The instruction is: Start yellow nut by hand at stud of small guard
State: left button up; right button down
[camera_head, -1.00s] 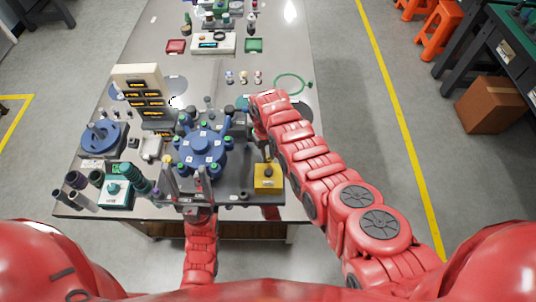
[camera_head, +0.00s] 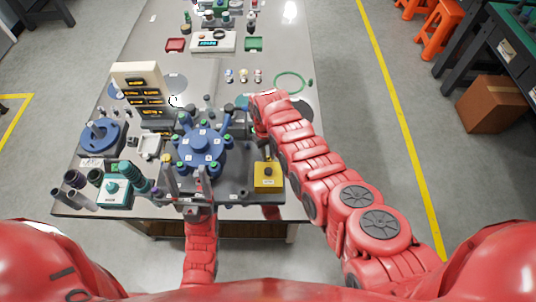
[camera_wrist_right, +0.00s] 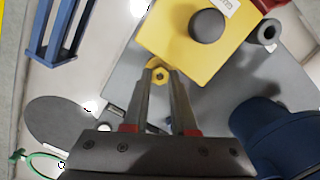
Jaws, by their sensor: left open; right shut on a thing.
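The small guard is a yellow block with a black knob (camera_head: 268,177) at the front right of the fixture plate; it fills the top of the right wrist view (camera_wrist_right: 172,32). My right gripper (camera_wrist_right: 160,80) is shut on a small yellow nut (camera_wrist_right: 160,75), right beside the guard's near edge. A dark centre shows in the nut; I cannot tell whether the stud is inside it. My left gripper (camera_head: 187,184) is open at the plate's front edge, left of the guard.
A blue carousel with green-topped posts (camera_head: 202,145) stands left of the guard; its side shows in the right wrist view (camera_wrist_right: 280,138). A teal box (camera_head: 115,190) and dark cylinders stand at the front left. A green ring (camera_head: 294,82) lies at the back right.

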jog(key=shift+f+m+b, duration=0.2)
jog(key=shift+m+b, duration=0.2)
jog(key=shift+m, duration=0.7)
jog(key=shift+r+m, duration=0.15)
jog(key=shift+m, duration=0.65)
jog(key=shift+d+m+y+b, duration=0.1)
jog(key=shift+m+y+b, duration=0.25)
jog(key=shift+m, duration=1.65)
